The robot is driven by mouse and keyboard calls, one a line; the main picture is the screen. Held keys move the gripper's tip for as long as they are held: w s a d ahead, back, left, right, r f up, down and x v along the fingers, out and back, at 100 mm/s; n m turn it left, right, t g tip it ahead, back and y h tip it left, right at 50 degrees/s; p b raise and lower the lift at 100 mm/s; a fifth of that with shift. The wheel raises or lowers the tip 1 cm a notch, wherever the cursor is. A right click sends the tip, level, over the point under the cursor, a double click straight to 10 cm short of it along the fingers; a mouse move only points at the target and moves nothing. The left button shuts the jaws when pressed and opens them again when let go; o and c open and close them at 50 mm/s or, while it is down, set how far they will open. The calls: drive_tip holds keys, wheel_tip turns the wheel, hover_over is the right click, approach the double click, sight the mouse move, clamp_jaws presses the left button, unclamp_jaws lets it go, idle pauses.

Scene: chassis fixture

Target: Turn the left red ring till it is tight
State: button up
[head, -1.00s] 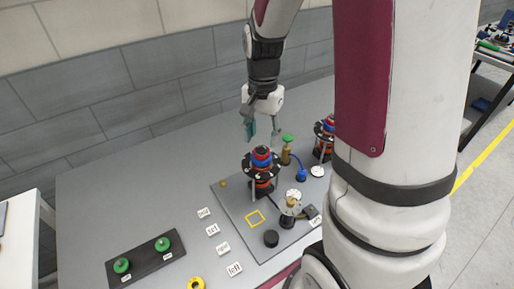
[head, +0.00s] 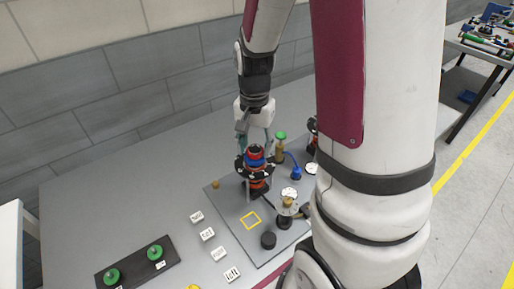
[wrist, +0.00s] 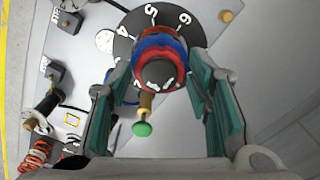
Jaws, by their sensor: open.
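The left red ring (wrist: 150,57) sits on an upright stack with a black cap (wrist: 161,74) and a blue ring (wrist: 160,41), above a black dial plate (wrist: 126,47) with white numbers. In the head view the same stack shows the blue ring (head: 255,152) and a red ring near its top. My gripper (head: 255,146) is open and points down right over this stack. In the wrist view its teal-padded fingers (wrist: 159,70) stand on both sides of the stack's top, with gaps visible. I cannot tell how tight the ring is.
A green-topped brass valve (head: 280,142) stands close behind the stack, and a gauge (head: 289,193) is in front. A second stack is mostly hidden behind my arm. White label blocks (head: 207,234) and a black tray (head: 136,264) with green knobs lie to the left.

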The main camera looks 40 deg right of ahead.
drive_tip(key=n+p, duration=0.2)
drive_tip(key=n, duration=0.4)
drive_tip(key=shift+s, duration=0.1)
drive_tip(key=n+p, duration=0.2)
drive_tip(key=n, duration=0.5)
drive_tip(key=shift+r+p, duration=0.1)
drive_tip(key=shift+p, duration=0.3)
drive_tip(key=n+p, duration=0.1)
drive_tip(key=n, duration=0.3)
drive_tip(key=shift+n+p, duration=0.95)
drive_tip(key=shift+n, duration=1.65)
drive_tip(key=c, duration=0.9)
drive_tip(key=m, duration=0.4)
drive_tip(key=shift+c, duration=0.2)
drive_tip(key=m, duration=0.4)
drive_tip(key=shift+m+b, duration=0.3)
drive_tip(key=shift+m, duration=0.1)
drive_tip(key=m, duration=0.8)
drive_tip(key=shift+m, duration=0.3)
drive_tip(key=o, duration=0.9)
drive_tip(key=shift+o, duration=0.2)
